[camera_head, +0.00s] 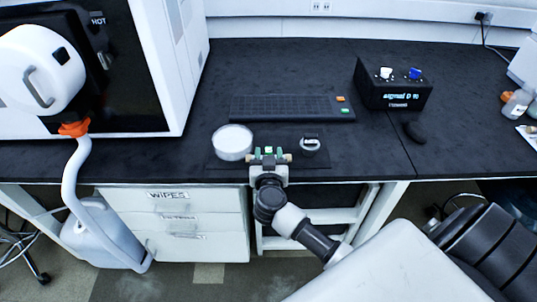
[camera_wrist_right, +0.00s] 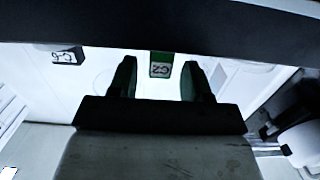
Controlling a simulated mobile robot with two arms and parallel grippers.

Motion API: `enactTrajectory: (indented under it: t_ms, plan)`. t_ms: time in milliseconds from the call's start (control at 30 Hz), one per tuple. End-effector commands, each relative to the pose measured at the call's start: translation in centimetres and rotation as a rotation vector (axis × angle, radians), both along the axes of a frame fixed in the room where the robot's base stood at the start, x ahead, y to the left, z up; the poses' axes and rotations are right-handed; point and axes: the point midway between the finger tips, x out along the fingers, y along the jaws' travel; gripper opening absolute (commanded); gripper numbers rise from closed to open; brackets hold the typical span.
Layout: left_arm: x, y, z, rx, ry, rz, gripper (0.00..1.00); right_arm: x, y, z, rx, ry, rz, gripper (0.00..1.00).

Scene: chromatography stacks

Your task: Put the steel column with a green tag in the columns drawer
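My right gripper (camera_head: 268,155) is over the front edge of the dark bench. A green tag (camera_head: 268,150) shows between its fingers. In the wrist view, the two fingers (camera_wrist_right: 160,78) stand apart with the green tag (camera_wrist_right: 160,65) between them; its dark marking looks like "C2" upside down. The steel body of the column cannot be made out, and a firm grip cannot be confirmed. A white drawer unit (camera_head: 180,225) stands below the bench at left, its drawers seemingly shut. The top label reads "WIPES"; the lower labels are too blurred to read. My left gripper is not in view.
A white round dish (camera_head: 232,142) and a small round item (camera_head: 310,143) with a light label flank my right gripper. A dark rack (camera_head: 290,107), a black control box (camera_head: 395,88) and a large instrument (camera_head: 180,50) stand behind. Floor before the drawers is partly clear.

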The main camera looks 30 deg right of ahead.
Motion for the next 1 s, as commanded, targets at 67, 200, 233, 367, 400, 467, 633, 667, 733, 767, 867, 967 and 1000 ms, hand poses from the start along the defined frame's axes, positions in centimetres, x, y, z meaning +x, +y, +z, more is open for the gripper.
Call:
enactTrajectory:
  t_ms: [67,200,233,367,400,467,633,667,733,767,867,967,1000]
  plan:
    - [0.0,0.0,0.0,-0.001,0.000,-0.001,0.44,0.0,0.0,0.0,0.000,0.000,0.000,0.48]
    - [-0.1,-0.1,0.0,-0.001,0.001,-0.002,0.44,0.0,0.0,0.1,0.001,-0.001,0.000,0.48]
    - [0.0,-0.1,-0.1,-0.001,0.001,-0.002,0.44,0.0,0.0,0.1,0.000,-0.001,0.000,0.48]
    - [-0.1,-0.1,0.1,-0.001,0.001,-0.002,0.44,-0.9,0.5,0.4,0.002,0.001,0.001,0.48]
    - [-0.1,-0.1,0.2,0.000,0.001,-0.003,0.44,-1.4,0.9,0.4,0.002,0.002,0.001,0.48]
    - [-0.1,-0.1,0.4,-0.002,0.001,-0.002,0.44,-2.4,1.5,0.5,0.003,0.003,0.001,0.48]
    - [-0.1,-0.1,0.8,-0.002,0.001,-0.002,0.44,-5.7,3.5,0.7,0.004,0.002,0.001,0.48]
    - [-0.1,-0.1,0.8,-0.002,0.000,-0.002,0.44,-6.2,3.8,0.7,0.002,0.003,0.001,0.48]
    - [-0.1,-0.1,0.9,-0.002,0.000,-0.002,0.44,-7.4,4.5,0.7,0.002,0.003,0.001,0.48]
    - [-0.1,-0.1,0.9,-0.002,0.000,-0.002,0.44,-7.9,4.8,0.8,0.002,0.002,0.000,0.48]
    - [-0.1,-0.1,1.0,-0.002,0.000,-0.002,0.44,-9.1,5.6,0.8,0.002,0.002,0.001,0.48]
    - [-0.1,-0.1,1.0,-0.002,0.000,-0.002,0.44,-9.8,6.1,0.9,0.001,0.000,0.001,0.48]
    - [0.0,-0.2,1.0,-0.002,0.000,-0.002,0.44,-10.0,6.2,0.9,0.002,0.000,0.000,0.48]
